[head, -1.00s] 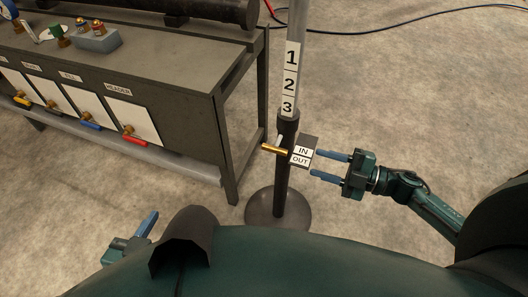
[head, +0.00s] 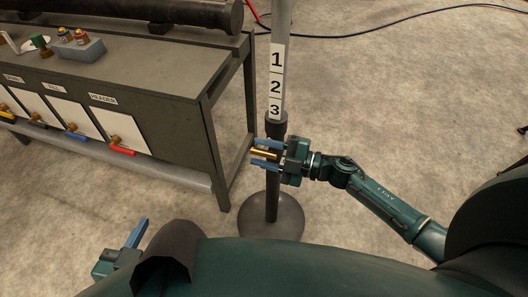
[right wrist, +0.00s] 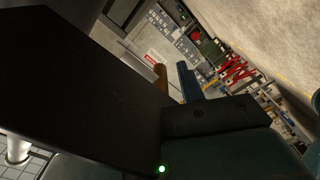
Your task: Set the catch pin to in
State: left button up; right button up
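The brass catch pin (head: 264,153) sticks out to the left at the dark post (head: 272,185), below the 1-2-3 number strip (head: 276,85). My right gripper (head: 266,154) is at the post with its two blue fingers apart, one above and one below the pin. I cannot tell whether they touch it. The IN/OUT block is hidden behind this gripper. In the right wrist view, the pin (right wrist: 161,78) shows beside one blue finger (right wrist: 187,80), and a large dark surface covers the left. My left gripper (head: 127,250) is low at the left, partly hidden, with one finger showing.
The post stands on a round base (head: 271,218). A grey workbench (head: 160,90) with several valve panels is close on the left. Open concrete floor (head: 400,110) lies to the right, with cables at the back.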

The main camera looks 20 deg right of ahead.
jog(key=shift+c, duration=0.6)
pick_arm(q)
jog(key=shift+f, duration=0.1)
pick_arm(e)
jog(key=shift+s+f, duration=0.1)
grip_shut()
jog(key=w+d, duration=0.1)
jog(key=w+d+b, duration=0.1)
jog(key=shift+w+f, duration=0.15)
jog(key=shift+w, duration=0.2)
pick_arm(q)
jog(key=shift+w+d+t, duration=0.1)
jog(key=shift+d+t, duration=0.05)
jog(key=shift+t, duration=0.25)
pick_arm(e)
jog(key=shift+w, duration=0.1)
jog(key=shift+o, duration=0.6)
grip_release()
jog(key=shift+w, duration=0.1)
pick_arm(q)
jog(key=shift+w, duration=0.1)
pick_arm(e)
jog(key=shift+r, duration=0.2)
